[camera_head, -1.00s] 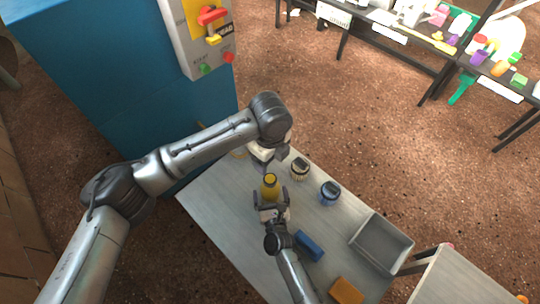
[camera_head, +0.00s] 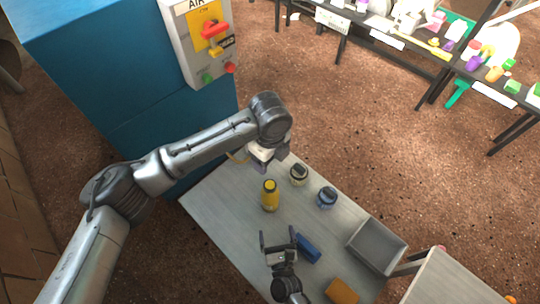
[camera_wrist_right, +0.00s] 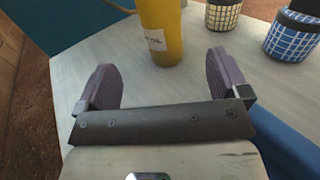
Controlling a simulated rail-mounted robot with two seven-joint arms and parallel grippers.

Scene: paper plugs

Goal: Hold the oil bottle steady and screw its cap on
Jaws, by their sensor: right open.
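The yellow oil bottle (camera_head: 270,198) stands upright on the grey table, with a dark ring near its top. I cannot tell whether its cap is on. In the right wrist view the bottle (camera_wrist_right: 162,30) shows a small white label, and its top is cut off. My right gripper (camera_head: 278,235) is open and empty, in front of the bottle and clear of it. Its two fingers (camera_wrist_right: 162,72) are spread wide, with the bottle beyond their tips. My left gripper (camera_head: 260,162) is above the table's far edge, behind and left of the bottle. Its fingers are too small to judge.
A blue block (camera_head: 307,248) lies close beside my right gripper. A grey tray (camera_head: 377,247) and an orange block (camera_head: 341,291) are at the right. A blue cabinet (camera_head: 120,80) rises behind.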

